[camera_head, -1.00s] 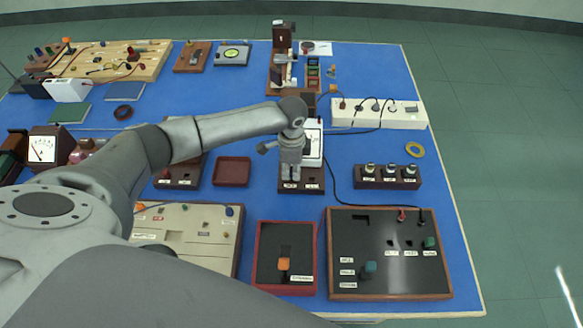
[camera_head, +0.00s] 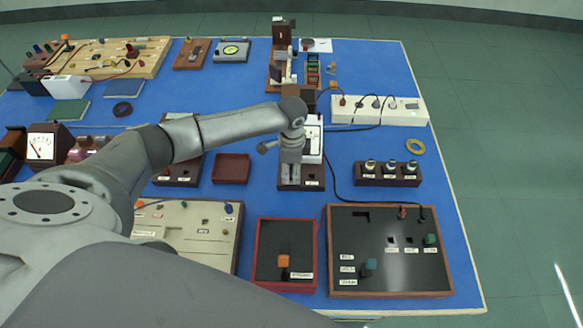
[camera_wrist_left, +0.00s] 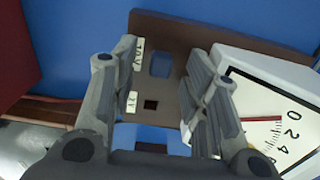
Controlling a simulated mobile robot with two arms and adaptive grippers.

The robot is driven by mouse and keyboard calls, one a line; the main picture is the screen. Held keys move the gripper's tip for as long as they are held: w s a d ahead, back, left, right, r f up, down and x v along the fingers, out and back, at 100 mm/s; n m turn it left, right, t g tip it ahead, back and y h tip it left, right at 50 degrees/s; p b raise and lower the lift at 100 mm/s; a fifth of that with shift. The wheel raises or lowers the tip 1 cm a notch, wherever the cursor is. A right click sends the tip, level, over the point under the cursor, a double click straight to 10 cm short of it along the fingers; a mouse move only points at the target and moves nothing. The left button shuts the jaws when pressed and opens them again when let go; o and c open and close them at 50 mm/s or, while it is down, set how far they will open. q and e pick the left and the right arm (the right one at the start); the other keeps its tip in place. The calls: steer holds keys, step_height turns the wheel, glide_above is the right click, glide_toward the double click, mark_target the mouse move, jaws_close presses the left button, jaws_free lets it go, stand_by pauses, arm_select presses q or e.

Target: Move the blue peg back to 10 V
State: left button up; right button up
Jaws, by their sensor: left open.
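The voltmeter (camera_wrist_left: 272,115) is a white box with a dial, on a brown base (camera_wrist_left: 195,35). It also stands mid-table in the head view (camera_head: 312,140). The base carries a 10 V label (camera_wrist_left: 138,58) and a second label (camera_wrist_left: 132,102), which I read as 3 V. A blue block that looks like the blue peg (camera_wrist_left: 160,65) is beside the 10 V label. A dark square hole (camera_wrist_left: 151,105) is beside the other label. My left gripper (camera_wrist_left: 160,88) is open, its fingers on either side of the peg and hole. In the head view, my left gripper (camera_head: 291,176) hides the peg.
A red tray with an orange peg (camera_head: 283,261) and a dark panel (camera_head: 390,225) stand in front. A small brown tray (camera_head: 231,168) is left of the voltmeter; a block with several terminals (camera_head: 387,173) is right. A black cable runs close on the right.

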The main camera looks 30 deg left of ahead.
arm_select(q)
step_height(320, 180, up, 12)
stand_by(0.5)
stand_by(0.3)
